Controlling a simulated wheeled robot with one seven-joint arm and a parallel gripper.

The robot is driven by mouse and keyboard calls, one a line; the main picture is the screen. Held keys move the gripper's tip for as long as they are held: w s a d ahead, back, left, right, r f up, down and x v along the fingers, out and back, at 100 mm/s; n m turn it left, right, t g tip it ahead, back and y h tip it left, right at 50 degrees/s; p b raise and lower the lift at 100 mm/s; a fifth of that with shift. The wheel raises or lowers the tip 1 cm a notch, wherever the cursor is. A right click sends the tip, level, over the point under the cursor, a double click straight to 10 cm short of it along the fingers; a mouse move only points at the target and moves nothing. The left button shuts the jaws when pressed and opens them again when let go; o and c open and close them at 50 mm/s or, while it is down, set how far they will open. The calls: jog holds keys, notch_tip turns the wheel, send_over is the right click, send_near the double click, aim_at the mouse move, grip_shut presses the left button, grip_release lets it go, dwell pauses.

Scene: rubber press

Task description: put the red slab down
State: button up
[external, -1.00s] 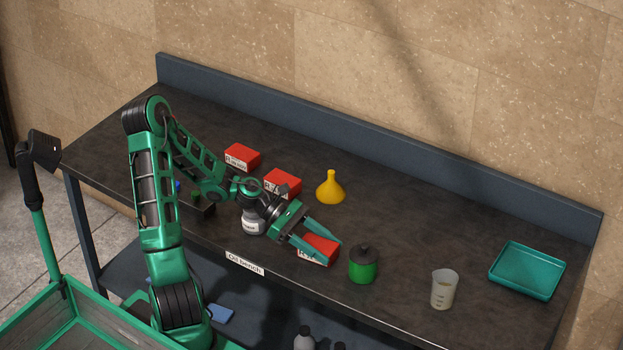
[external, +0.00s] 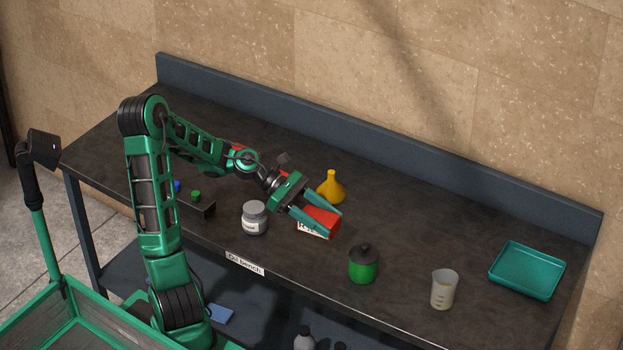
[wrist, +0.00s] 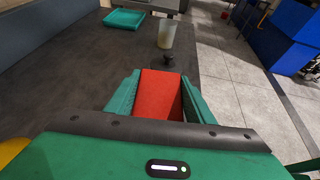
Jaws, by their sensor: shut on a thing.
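The red slab (external: 322,221) with a white label on its front is between the two teal fingers of my gripper (external: 318,217). In the wrist view the slab (wrist: 160,94) fills the space between the fingers (wrist: 158,95), and my gripper is shut on it. The slab appears raised over the dark bench top (external: 420,235), but the exact gap under it is hard to tell. Two other red slabs at the back left are mostly hidden behind my arm.
A green canister (external: 363,265) stands just in front and right of the slab. A yellow funnel (external: 331,188) is close behind it, and a grey labelled jar (external: 255,218) is to the left. A beaker (external: 444,290) and a teal tray (external: 526,271) are further right, with clear bench between.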

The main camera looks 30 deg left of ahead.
jog(key=w+a+r+n+t+y, duration=0.15)
jog(key=w+a, duration=0.25)
jog(key=w, duration=0.4)
jog(key=w+a+n+t, duration=0.2)
jog(key=w+a, duration=0.3)
jog(key=w, duration=0.2)
jog(key=x, duration=0.8)
jog(key=s+f+x, duration=0.1)
jog(key=x, duration=0.4)
jog(key=shift+f, duration=2.15)
jog(key=o, duration=1.3)
jog(key=shift+f, duration=0.1)
jog(key=v, duration=1.2)
jog(key=shift+s+f, duration=0.15)
